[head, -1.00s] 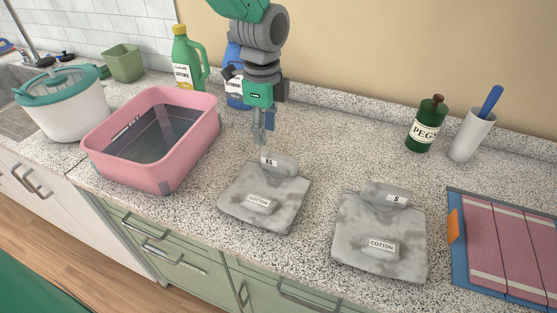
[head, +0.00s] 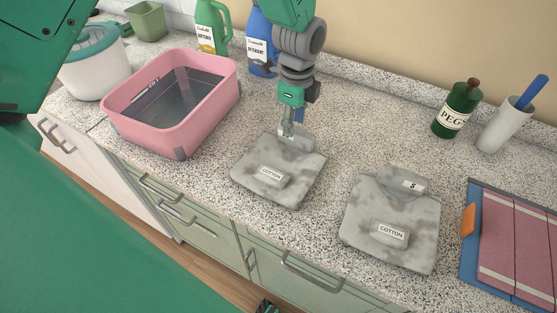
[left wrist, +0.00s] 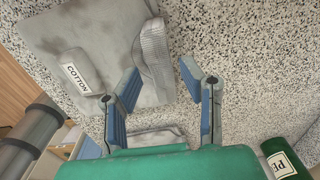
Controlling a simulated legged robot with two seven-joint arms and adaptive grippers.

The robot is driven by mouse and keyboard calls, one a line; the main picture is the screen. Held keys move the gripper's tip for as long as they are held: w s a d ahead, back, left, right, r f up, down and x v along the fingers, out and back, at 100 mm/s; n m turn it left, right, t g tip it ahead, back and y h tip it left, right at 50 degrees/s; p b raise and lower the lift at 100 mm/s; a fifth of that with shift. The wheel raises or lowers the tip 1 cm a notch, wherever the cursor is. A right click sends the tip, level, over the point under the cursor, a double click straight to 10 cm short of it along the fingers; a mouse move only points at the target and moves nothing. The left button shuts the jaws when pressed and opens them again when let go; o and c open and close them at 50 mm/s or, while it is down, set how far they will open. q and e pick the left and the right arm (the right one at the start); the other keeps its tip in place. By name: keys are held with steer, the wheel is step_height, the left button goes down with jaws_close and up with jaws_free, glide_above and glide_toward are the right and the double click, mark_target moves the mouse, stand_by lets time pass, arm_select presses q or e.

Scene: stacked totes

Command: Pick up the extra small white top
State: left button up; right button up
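The extra small top (head: 300,157) is a folded, mottled grey-white garment with a COTTON tag, lying flat on the counter. It also shows in the left wrist view (left wrist: 95,30). Its "XS" collar tag, readable earlier, is now covered by my gripper. My left gripper (head: 287,134) is down at the top's raised collar. In the left wrist view, its two blue-padded fingers (left wrist: 161,75) are apart, with the ribbed collar (left wrist: 151,55) just ahead between the tips. I cannot tell whether they touch it. My right gripper cannot be made out.
A similar top marked S (head: 417,227) lies to the right, with a blue folding board (head: 468,262) beyond it. A pink basin (head: 150,129) stands left. A green peg bottle (head: 458,112) and white cup (head: 502,128) stand back right. Bare counter lies between the two tops.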

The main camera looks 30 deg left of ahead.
mark_target(296, 130)
arm_select(q)
steer(key=f, duration=0.1)
steer(key=d+f, duration=0.1)
steer(key=f, duration=0.1)
steer(key=shift+w+d, duration=0.15)
steer(key=shift+d, duration=0.15)
steer(key=shift+a, duration=0.3)
steer(key=shift+c, duration=0.9)
steer(key=shift+a, duration=0.25)
jaws_close()
steer(key=shift+a+f, duration=0.1)
steer(key=shift+a, duration=0.05)
